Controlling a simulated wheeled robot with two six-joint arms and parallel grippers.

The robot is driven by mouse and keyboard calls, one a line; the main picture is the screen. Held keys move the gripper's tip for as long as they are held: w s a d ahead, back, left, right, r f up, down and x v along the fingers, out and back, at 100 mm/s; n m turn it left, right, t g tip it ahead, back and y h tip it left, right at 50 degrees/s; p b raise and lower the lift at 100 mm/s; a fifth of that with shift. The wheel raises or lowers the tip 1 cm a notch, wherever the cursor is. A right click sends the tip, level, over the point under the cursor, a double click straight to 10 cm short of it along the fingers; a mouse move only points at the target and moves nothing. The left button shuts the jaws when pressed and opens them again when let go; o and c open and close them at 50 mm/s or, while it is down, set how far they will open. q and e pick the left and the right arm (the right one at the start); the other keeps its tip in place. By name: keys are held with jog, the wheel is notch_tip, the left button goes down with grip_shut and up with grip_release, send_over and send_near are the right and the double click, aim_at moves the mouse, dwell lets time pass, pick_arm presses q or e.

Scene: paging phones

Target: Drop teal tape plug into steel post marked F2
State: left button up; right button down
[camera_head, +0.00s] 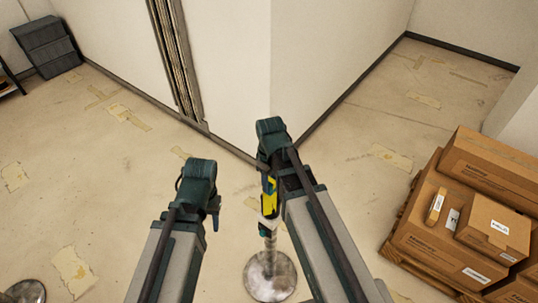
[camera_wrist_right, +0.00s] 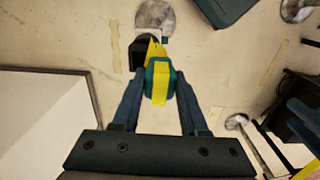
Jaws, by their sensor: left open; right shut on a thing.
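The teal plug with a yellow tape band (camera_wrist_right: 160,82) is between the fingertips of my right gripper (camera_wrist_right: 159,88), which is shut on it. In the head view a small teal and yellow patch, likely the plug (camera_head: 271,184), shows beside my right wrist. A steel post (camera_head: 268,243) stands below it on a round base (camera_head: 270,277); its black and yellow head also shows just beyond the plug in the right wrist view (camera_wrist_right: 140,50). I cannot read a mark, or tell whether plug and post touch. My left gripper (camera_head: 214,208) is open, left of the post.
Cartons (camera_head: 439,224) are stacked on a wooden pallet (camera_head: 396,257) at the right. A white wall corner (camera_head: 270,90) stands behind the post. Another round base (camera_head: 27,292) shows at the lower left. A dark grey object (camera_head: 46,46) stands at the far left. Much floor between is bare.

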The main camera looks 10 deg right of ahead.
jog(key=w+d+r+p, duration=0.1)
jog(key=w+r+p, duration=0.1)
jog(key=w+r, duration=0.15)
pick_arm(q)
notch_tip(320, 180, down, 3)
jog(key=b, duration=0.6)
jog(key=shift+r, duration=0.2)
pick_arm(e)
notch_tip(320, 180, down, 6)
jog(key=shift+w+d, duration=0.2)
jog(key=shift+w, duration=0.05)
pick_arm(q)
jog(key=shift+f, duration=0.1)
pick_arm(e)
jog(key=shift+f, duration=0.15)
pick_arm(q)
notch_tip(320, 180, down, 6)
jog(key=b, duration=0.6)
pick_arm(e)
notch_tip(320, 180, down, 6)
pick_arm(q)
jog(key=shift+f+b, duration=0.2)
jog(key=shift+b, duration=0.1)
pick_arm(e)
jog(key=shift+f, duration=0.25)
pick_arm(q)
jog(key=shift+r+p, duration=0.3)
pick_arm(e)
jog(key=shift+r, duration=0.35)
